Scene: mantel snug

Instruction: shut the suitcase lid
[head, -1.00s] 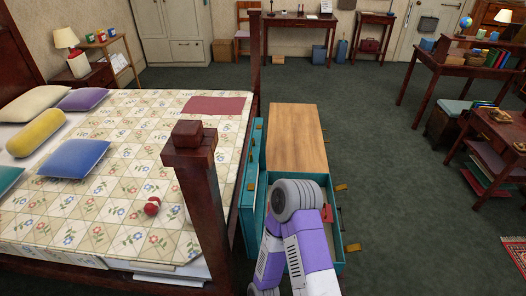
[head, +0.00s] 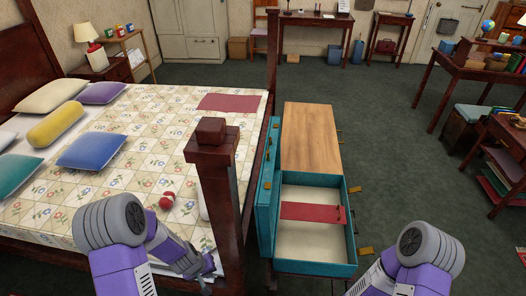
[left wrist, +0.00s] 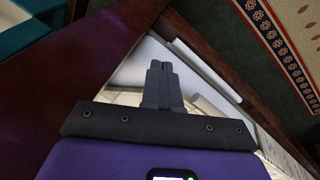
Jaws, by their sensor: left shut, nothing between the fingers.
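The teal suitcase stands open beside the bed's foot in the head view. Its lid (head: 268,190) stands raised along the left side, near the bed. Its base (head: 353,232) has a pale inside with a red strip (head: 305,212) in it and brass-coloured catches on the rim. My left gripper (head: 206,284) is low at the bed's foot, left of the front bedpost and apart from the suitcase. In the left wrist view its fingers (left wrist: 162,82) are together and empty. My right arm enters at the bottom right of the head view, but its gripper is out of frame.
The dark bedpost (head: 213,170) stands between my left gripper and the suitcase. A wooden-topped bench (head: 312,135) extends behind the suitcase base. The bed (head: 120,170) fills the left side. Green carpet (head: 400,150) is clear to the right.

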